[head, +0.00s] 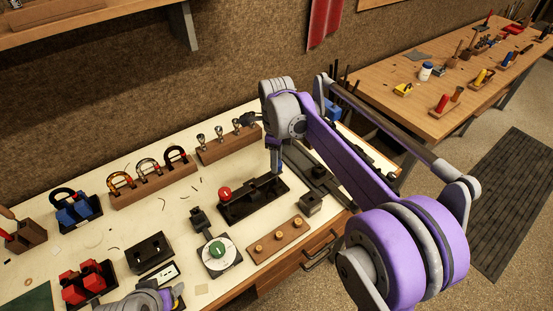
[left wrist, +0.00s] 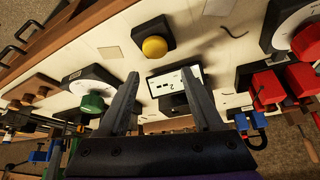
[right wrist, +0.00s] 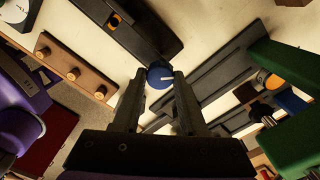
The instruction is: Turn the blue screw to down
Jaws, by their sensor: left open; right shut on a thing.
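The blue screw (right wrist: 160,75) has a round head with a white mark line, which points to the right in the right wrist view. My right gripper (right wrist: 155,88) is shut on it, with one fingertip on each side of the head. In the head view my right gripper (head: 277,167) points down at the right end of a black fixture (head: 240,208) with a red ball; the screw is mostly hidden there. My left gripper (left wrist: 162,95) is open and empty in the left wrist view, above the bench near a white card (left wrist: 190,75) and a yellow button (left wrist: 154,47).
A dial with a green knob (head: 217,249) and a wooden block with brass pegs (head: 278,240) stand in front of the fixture. Dark rails (head: 318,178) lie to its right. Wooden racks (head: 155,187) stand behind. Red clamps (head: 88,282) are at the left front.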

